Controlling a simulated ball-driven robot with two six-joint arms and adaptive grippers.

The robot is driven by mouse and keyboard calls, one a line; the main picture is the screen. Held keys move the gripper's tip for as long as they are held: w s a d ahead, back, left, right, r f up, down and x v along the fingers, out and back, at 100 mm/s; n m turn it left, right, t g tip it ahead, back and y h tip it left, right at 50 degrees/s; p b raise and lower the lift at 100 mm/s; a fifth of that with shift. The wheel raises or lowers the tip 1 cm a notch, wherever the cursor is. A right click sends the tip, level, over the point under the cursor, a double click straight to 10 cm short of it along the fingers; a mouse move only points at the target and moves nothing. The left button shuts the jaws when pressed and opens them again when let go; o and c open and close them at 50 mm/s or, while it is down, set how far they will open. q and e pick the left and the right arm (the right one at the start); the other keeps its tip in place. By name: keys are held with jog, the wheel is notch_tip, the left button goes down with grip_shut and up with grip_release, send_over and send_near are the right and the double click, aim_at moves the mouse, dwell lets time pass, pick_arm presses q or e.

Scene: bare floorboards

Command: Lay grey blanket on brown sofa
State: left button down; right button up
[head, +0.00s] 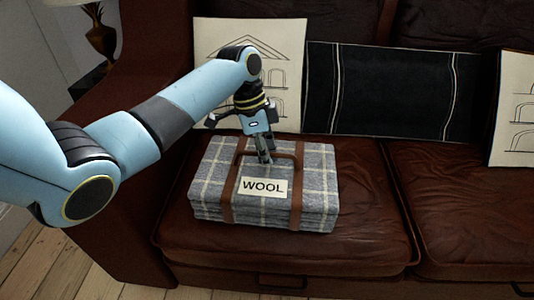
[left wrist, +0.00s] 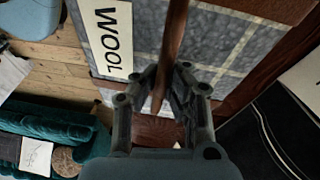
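The grey blanket (head: 265,182) is a folded plaid bundle with brown straps, a carry handle and a "WOOL" label. It lies flat on the left seat cushion of the brown sofa (head: 370,225). My left gripper (head: 265,156) is above the blanket, at its handle. In the left wrist view, the fingers (left wrist: 166,82) close in on both sides of the brown handle (left wrist: 172,45) and appear shut on it. The blanket (left wrist: 205,45) also shows there beyond the fingers. My right gripper is in neither view.
A cream cushion with a house drawing (head: 290,50) and a dark cushion (head: 385,90) lean on the backrest. Another cream cushion (head: 514,110) is at the right. The right seat cushion is mostly clear. A teal item (left wrist: 45,122) is over the floorboards (left wrist: 50,72).

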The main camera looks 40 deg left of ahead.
aim_at(255, 164)
pick_arm(q)
jog(key=c, duration=1.9)
grip_release()
jog(key=shift+c, duration=0.2)
jog(key=o, duration=0.5)
jog(key=shift+c, duration=0.2)
